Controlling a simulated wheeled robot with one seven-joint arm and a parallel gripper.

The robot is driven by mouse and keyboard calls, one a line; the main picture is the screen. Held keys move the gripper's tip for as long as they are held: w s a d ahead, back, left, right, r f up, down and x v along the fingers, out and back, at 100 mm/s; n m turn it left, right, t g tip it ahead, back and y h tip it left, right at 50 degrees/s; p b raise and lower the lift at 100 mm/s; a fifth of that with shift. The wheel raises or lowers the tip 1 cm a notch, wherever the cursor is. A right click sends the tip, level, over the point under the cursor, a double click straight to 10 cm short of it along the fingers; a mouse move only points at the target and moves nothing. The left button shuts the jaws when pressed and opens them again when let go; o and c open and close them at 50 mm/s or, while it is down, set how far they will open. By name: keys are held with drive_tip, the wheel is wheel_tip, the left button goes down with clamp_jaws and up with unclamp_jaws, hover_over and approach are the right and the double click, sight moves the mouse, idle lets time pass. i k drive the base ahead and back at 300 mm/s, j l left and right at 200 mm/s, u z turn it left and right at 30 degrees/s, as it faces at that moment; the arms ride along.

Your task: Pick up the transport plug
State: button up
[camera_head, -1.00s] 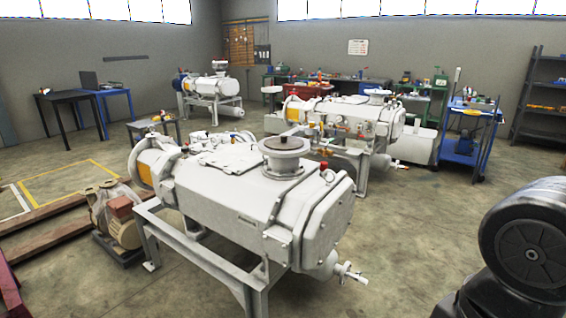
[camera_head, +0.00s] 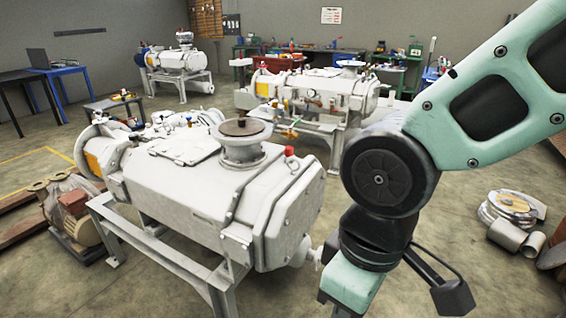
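The near screw vacuum pump (camera_head: 185,190) is a large white-grey machine on a grey frame, left of centre. A round brown disc (camera_head: 242,127) covers its top flange (camera_head: 243,148). A small red cap (camera_head: 289,151) stands at the pump's right end. I cannot tell which piece is the transport plug. My teal and black arm comes down on the right, with its wrist beside the pump's right end, apart from the disc. My gripper is not in view; the wrist runs out of the picture at the bottom.
A second white pump (camera_head: 310,92) stands behind the near one, and a third (camera_head: 180,65) at the back left. A motor-like unit (camera_head: 72,212) sits on the floor at the left. Coiled hose and pipe parts (camera_head: 512,212) lie at the right. The floor between is clear.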

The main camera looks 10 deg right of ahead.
sight(288, 150)
drive_tip(key=i+l+u, duration=0.2)
drive_tip(key=l+u, duration=0.25)
drive_tip(key=i+l+u, duration=0.1)
drive_tip(key=u, duration=0.3)
drive_tip(key=i+l+u, duration=0.1)
drive_tip(key=l+u, duration=0.2)
drive_tip(key=u, duration=0.15)
drive_tip(key=l+u, duration=0.2)
drive_tip(key=u, duration=0.2)
drive_tip(key=l+u, duration=0.25)
drive_tip(key=u, duration=0.15)
drive_tip(key=l+u, duration=0.1)
drive_tip(key=l, duration=0.35)
drive_tip(key=k+l+u, duration=0.1)
drive_tip(key=l, duration=0.75)
drive_tip(key=k+l+u, duration=0.15)
drive_tip(key=l, duration=0.3)
drive_tip(key=l+u, duration=0.1)
drive_tip(key=l, duration=0.35)
drive_tip(key=k+l+u, duration=0.1)
drive_tip(key=l, duration=0.3)
drive_tip(key=k, duration=0.05)
